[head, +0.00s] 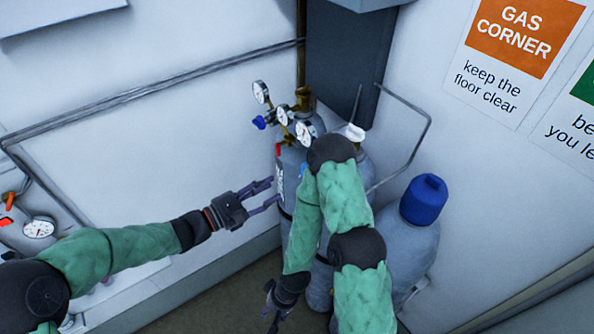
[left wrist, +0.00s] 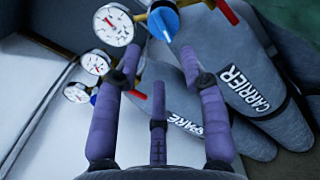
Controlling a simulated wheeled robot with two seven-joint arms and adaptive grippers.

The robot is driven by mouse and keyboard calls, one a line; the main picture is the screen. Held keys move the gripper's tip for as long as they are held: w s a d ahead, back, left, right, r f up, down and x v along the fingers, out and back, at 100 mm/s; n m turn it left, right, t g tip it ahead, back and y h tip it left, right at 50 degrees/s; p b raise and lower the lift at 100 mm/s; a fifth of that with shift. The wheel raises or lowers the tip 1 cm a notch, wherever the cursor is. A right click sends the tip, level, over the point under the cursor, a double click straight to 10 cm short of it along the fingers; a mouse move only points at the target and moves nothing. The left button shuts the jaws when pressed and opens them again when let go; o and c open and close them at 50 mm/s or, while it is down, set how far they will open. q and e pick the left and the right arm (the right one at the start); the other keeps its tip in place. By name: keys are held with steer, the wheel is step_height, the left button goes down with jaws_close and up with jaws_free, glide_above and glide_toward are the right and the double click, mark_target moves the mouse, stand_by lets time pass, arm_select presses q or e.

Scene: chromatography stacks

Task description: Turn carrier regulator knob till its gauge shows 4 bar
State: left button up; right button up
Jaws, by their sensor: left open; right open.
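In the left wrist view, the cylinder labelled CARRIER (left wrist: 272,112) has a blue knob (left wrist: 163,20) near its neck. A white round gauge (left wrist: 113,25) sits beside that knob; its needle reading is too small to tell. In the head view, gauges and a blue knob (head: 259,122) show above the cylinders; I cannot tell which cylinder this knob belongs to. My left gripper (head: 274,192) is open and empty, below and apart from the knobs; its fingers also show in the left wrist view (left wrist: 158,95). My right gripper (head: 270,306) is open, low by the cylinders.
A cylinder labelled SPARE (left wrist: 170,85) stands beside the carrier one, with more gauges (left wrist: 95,63) nearby. A blue-capped grey cylinder (head: 410,235) stands at the right. My right arm covers part of the cylinders.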

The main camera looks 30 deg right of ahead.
arm_select(q)
steer(key=d+p, duration=0.1)
steer(key=d, duration=0.8)
steer(key=shift+w, duration=0.35)
jaws_close()
